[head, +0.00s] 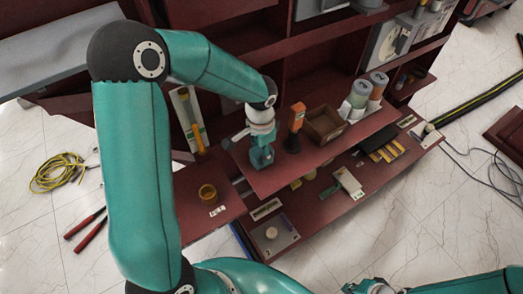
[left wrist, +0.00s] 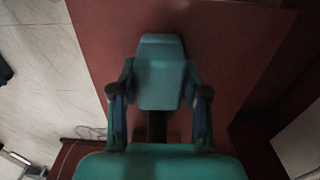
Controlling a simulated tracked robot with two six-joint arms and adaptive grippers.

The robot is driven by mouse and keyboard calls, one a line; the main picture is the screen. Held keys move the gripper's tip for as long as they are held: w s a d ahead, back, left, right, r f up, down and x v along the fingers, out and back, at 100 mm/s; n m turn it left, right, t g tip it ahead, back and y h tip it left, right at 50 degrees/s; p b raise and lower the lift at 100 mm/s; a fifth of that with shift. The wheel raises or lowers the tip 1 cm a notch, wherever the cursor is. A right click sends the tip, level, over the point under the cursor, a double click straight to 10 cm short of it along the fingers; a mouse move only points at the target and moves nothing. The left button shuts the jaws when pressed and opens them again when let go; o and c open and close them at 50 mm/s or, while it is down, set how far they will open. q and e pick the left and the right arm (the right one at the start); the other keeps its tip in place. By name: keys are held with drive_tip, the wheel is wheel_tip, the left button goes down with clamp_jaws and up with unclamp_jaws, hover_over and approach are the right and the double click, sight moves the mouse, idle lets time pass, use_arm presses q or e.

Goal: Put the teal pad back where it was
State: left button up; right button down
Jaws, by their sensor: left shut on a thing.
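My left gripper (head: 262,157) is low over the left part of the raised dark red shelf board, pointing down. In the left wrist view its two fingers (left wrist: 160,92) are shut on the sides of a teal block, which I take to be the teal pad (left wrist: 160,70). The red board shows behind and around the pad. I cannot tell whether the pad touches the board. In the head view the gripper hides most of the pad. Part of my right arm shows at the bottom right edge of the head view; its fingers are not clear.
An orange device (head: 296,117) stands just right of my left gripper, then an open brown box (head: 325,124) and two cylinders (head: 361,93). A lower shelf holds a white box (head: 349,182) and flat parts. An amber jar (head: 208,194) stands to the left.

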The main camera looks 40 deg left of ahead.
use_arm(q)
drive_tip(key=o, duration=1.1)
drive_tip(key=shift+r, duration=0.2)
wheel_tip(320, 180, up, 12)
drive_tip(key=shift+f+p, duration=0.1)
drive_tip(key=shift+p, duration=0.4)
drive_tip(key=shift+f, duration=0.1)
